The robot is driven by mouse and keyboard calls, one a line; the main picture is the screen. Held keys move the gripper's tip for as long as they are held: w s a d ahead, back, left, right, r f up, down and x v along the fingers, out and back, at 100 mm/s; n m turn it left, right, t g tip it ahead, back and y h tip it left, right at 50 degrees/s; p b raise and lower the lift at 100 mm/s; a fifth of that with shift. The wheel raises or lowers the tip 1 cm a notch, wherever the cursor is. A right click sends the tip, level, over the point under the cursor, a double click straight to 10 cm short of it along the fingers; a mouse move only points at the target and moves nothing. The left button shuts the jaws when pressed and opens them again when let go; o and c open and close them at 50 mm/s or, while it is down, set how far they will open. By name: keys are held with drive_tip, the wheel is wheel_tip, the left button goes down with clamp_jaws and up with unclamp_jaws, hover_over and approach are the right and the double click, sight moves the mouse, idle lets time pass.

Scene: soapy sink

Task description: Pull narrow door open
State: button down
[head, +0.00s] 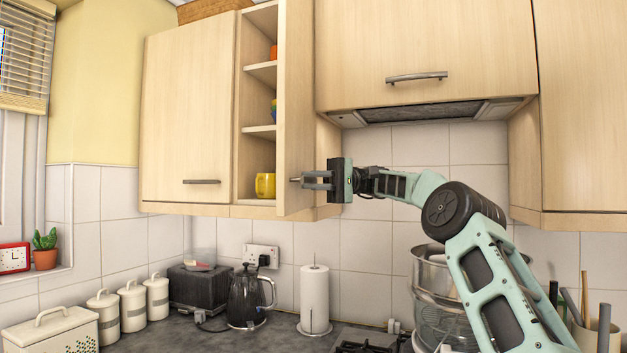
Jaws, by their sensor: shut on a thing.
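The narrow door (296,100) is light wood and stands swung out from its upper cabinet. Behind it the shelves (260,132) show, with a yellow mug (265,186) on the lowest one. My gripper (303,181) is at the door's lower part, coming from the right, and is shut on the door's handle (293,180). The handle is small and partly hidden by the fingers. My arm reaches in from the lower right.
A wide cabinet door (188,115) to the left and a hood cabinet (424,50) to the right are shut. Below, the counter holds a kettle (247,297), a paper towel roll (314,296) and stacked metal bowls (436,268). The space left of the door is free.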

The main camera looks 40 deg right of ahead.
drive_tip(key=c, duration=1.4)
unclamp_jaws()
drive_tip(key=d+p, duration=1.2)
